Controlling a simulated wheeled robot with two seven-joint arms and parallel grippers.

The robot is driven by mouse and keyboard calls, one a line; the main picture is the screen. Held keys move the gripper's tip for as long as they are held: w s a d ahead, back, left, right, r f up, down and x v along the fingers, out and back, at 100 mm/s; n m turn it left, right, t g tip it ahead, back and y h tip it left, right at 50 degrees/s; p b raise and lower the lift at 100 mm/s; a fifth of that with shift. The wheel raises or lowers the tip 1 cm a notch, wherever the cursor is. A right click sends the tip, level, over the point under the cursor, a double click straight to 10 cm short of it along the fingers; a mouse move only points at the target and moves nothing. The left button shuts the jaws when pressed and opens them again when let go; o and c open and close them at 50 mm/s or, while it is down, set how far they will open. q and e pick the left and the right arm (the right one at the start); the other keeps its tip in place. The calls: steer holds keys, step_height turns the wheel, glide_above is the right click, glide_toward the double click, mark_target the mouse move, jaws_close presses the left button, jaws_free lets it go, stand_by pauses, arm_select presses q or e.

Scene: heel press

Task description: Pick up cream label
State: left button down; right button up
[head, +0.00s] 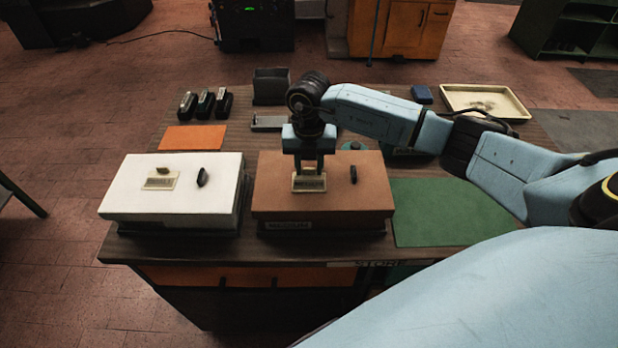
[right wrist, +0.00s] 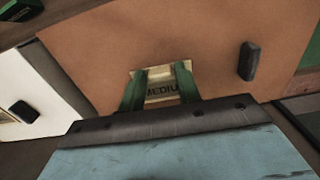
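A cream label (head: 309,184) lies on the lid of the brown box (head: 275,190). In the right wrist view the label (right wrist: 161,91) shows dark lettering that reads "MEDIU", the rest hidden by a finger. My right gripper (head: 309,168) points down over this label. Its two green fingers (right wrist: 160,88) stand apart, one over each side of the label, and I see no firm hold on it. A second cream label (head: 159,181) with a small tan piece on it lies on the white box (head: 120,190). My left gripper is not in view.
Dark knobs stand on the brown lid (head: 353,174) and white lid (head: 202,177). A green mat (head: 440,212) lies bare at right. An orange sheet (head: 193,137), several dark stamp-like blocks (head: 204,104) and a cream tray (head: 485,101) lie farther back.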

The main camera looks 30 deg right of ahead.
steer(key=c, duration=0.4)
steer(key=shift+r, duration=0.15)
